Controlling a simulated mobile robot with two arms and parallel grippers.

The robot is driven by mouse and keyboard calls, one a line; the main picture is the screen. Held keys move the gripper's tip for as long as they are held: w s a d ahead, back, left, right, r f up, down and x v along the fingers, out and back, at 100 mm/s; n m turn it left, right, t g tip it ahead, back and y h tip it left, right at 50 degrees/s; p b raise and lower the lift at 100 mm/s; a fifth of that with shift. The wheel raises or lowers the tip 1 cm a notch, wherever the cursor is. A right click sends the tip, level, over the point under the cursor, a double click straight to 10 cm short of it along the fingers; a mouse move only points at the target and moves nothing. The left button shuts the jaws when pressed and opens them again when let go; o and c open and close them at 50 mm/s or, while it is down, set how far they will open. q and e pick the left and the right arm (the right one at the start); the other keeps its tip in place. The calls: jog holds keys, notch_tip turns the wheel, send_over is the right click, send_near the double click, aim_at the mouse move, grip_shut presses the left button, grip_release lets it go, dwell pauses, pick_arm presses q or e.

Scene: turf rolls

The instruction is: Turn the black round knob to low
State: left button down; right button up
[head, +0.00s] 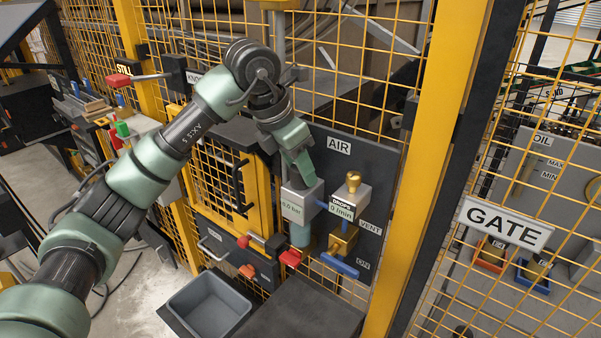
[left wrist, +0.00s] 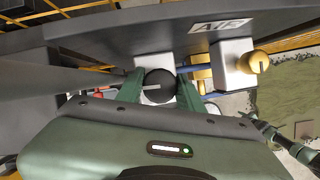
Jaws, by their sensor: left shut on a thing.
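The black round knob (left wrist: 158,87) shows in the left wrist view, on top of the white regulator block marked 0.0 bar (head: 298,203) under the AIR sign (head: 338,145). A pale pointer line on the knob points to the left in that view. My left gripper (head: 298,178) comes down from above. Its green fingers (left wrist: 158,92) stand on both sides of the knob and are shut on it. In the head view the knob is hidden by the gripper. I cannot read any low mark.
A brass knob (head: 353,181) on a drops oiler stands just right of the regulator. A red lever (head: 290,258) and a blue lever (head: 340,266) are below. A grey bin (head: 208,306) sits lower left. A yellow post (head: 415,170) and the GATE sign (head: 506,223) are to the right.

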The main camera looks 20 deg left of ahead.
pick_arm(q)
jog(key=shift+n, duration=0.4)
jog(key=c, duration=0.9)
grip_release()
jog(key=b+v, duration=0.2)
jog(key=v, duration=0.5)
jog(key=shift+s+r, duration=0.2)
jog(key=shift+r, duration=0.15)
